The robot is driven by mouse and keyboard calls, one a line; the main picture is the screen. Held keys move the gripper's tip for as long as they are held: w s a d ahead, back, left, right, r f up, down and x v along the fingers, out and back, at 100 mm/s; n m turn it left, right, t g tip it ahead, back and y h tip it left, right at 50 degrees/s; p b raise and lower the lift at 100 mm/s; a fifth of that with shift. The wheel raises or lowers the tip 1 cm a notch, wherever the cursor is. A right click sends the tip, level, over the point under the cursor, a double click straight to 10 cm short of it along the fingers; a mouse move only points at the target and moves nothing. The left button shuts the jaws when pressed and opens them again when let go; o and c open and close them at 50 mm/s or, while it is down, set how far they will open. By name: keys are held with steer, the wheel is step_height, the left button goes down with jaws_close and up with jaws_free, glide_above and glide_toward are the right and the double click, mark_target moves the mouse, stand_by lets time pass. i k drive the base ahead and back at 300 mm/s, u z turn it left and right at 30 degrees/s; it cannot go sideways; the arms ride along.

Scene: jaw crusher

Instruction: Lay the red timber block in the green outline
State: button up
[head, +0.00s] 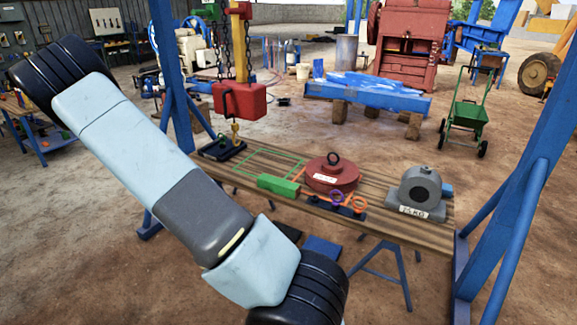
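The green outline (262,153) is a thin rectangle marked on the plank-topped bench (398,226). Its inside looks bare where I can see it. A green block (278,185) lies at the outline's near edge; I cannot tell whether it overlaps the line. I make out no red timber block on the bench. The red things I see are a round weight (332,176) with a lifting ring, right of the outline, and a red hoist body (240,101) hanging above the bench. My arm crosses the left and middle of the view; my gripper is out of frame.
A yellow hook (235,133) hangs near a black tray (222,148) at the bench's left. Orange and purple rings (346,200) and a grey labelled casting (420,190) stand on the right. Blue frame posts (520,170) flank the bench. A green cart (470,112) stands behind.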

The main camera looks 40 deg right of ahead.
mark_target(260, 161)
steer(key=u, duration=1.55)
steer(key=i, duration=0.1)
steer(key=z, duration=2.3)
steer(key=i, duration=0.85)
